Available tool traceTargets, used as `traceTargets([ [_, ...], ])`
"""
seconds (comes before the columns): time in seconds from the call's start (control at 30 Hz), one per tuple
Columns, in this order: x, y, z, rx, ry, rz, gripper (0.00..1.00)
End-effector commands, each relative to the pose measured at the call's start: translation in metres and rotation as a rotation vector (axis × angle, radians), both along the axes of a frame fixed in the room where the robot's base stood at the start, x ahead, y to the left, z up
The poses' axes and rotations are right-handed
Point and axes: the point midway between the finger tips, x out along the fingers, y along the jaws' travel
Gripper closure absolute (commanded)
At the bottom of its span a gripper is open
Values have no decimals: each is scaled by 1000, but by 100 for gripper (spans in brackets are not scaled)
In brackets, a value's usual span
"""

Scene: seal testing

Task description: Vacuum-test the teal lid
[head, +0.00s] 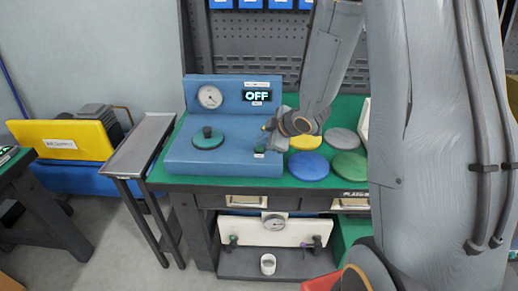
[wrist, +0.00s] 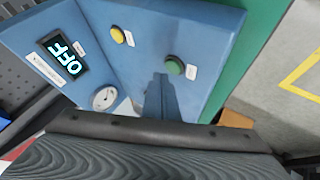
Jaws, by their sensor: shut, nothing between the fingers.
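The teal lid (head: 208,138), a round disc with a dark knob, sits flat on top of the blue test station (head: 180,158) in the head view. The station's display (head: 257,96) reads OFF, and it also shows in the wrist view (wrist: 63,52). A round gauge (head: 209,96) is left of the display. A green button (head: 259,149) is on the station's right; the wrist view shows it (wrist: 174,66) near a yellow button (wrist: 117,35). My gripper (wrist: 160,80) is shut and empty, its tips close to the green button; contact cannot be told. The lid is not visible in the wrist view.
Blue (head: 308,166), green (head: 348,165), yellow (head: 305,142) and grey (head: 341,139) discs lie right of the station on the green bench top. A narrow grey side table (head: 143,142) stands left. A yellow air supply unit (head: 60,140) is farther left.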

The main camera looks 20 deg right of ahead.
Motion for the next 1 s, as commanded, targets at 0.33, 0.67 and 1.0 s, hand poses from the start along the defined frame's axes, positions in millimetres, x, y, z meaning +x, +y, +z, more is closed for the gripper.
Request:
traceTargets([
  [0.33,0,0,-1,0,0,0,100],
  [0.67,-1,0,-9,1,0,-1,100],
  [1.0,0,0,-9,0,0,0,100],
])
